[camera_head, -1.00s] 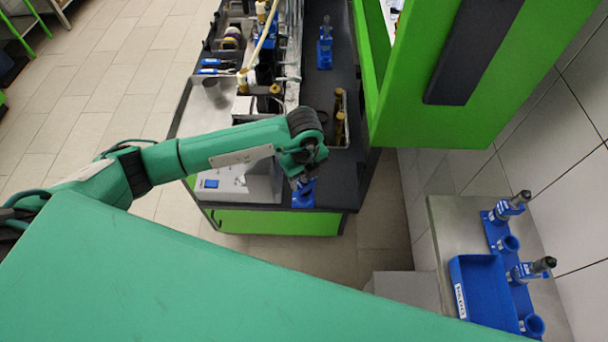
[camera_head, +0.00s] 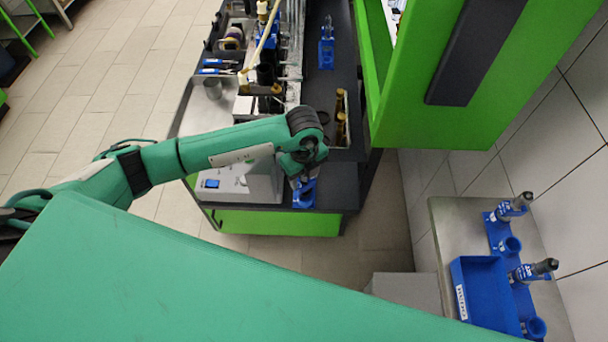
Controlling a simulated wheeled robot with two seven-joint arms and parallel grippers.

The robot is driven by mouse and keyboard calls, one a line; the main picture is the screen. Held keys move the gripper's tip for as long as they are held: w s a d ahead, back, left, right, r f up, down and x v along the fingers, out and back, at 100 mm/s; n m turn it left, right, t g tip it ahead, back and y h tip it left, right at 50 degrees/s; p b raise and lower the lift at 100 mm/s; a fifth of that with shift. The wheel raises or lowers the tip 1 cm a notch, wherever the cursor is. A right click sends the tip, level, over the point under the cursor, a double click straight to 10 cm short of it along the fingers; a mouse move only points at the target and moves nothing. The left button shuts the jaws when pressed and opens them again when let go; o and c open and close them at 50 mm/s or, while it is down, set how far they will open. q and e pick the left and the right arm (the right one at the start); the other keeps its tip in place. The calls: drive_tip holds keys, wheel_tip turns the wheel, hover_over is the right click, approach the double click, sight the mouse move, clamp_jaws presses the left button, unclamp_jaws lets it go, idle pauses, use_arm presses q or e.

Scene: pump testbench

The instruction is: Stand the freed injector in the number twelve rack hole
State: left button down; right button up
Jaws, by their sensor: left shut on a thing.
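My left gripper (camera_head: 298,182) hangs just above a blue holder (camera_head: 305,194) at the near edge of the dark bench. It is shut on the injector, which is mostly hidden by the gripper and wrist. Blue rack parts stand on the grey side table at the right. One grey injector stands in the far rack (camera_head: 497,230) and another in the near rack (camera_head: 523,296). Each rack also shows an empty round hole, one at the far rack (camera_head: 509,246) and one at the near rack (camera_head: 535,327). Hole numbers are not legible. My right gripper is not in view.
A labelled blue tray (camera_head: 483,292) lies beside the racks on the side table (camera_head: 448,222). A green cabinet (camera_head: 400,125) overhangs between bench and table. Another blue holder (camera_head: 326,50) stands farther back on the bench. Tiled floor separates bench and side table.

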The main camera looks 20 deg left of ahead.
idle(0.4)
use_arm(q)
drive_tip(key=shift+r+p, duration=0.3)
wheel_tip(320, 180, up, 3)
drive_tip(key=m+p, duration=0.3)
drive_tip(key=p, duration=0.4)
drive_tip(key=shift+w+d+m+p, duration=0.1)
drive_tip(key=shift+m+p, duration=0.6)
drive_tip(key=shift+p, duration=0.1)
drive_tip(key=shift+f+b, duration=0.4)
drive_tip(key=shift+f, duration=0.8)
wheel_tip(320, 180, down, 2)
drive_tip(key=shift+b, duration=0.55)
drive_tip(key=shift+f+b, duration=0.5)
drive_tip(key=shift+f, duration=0.35)
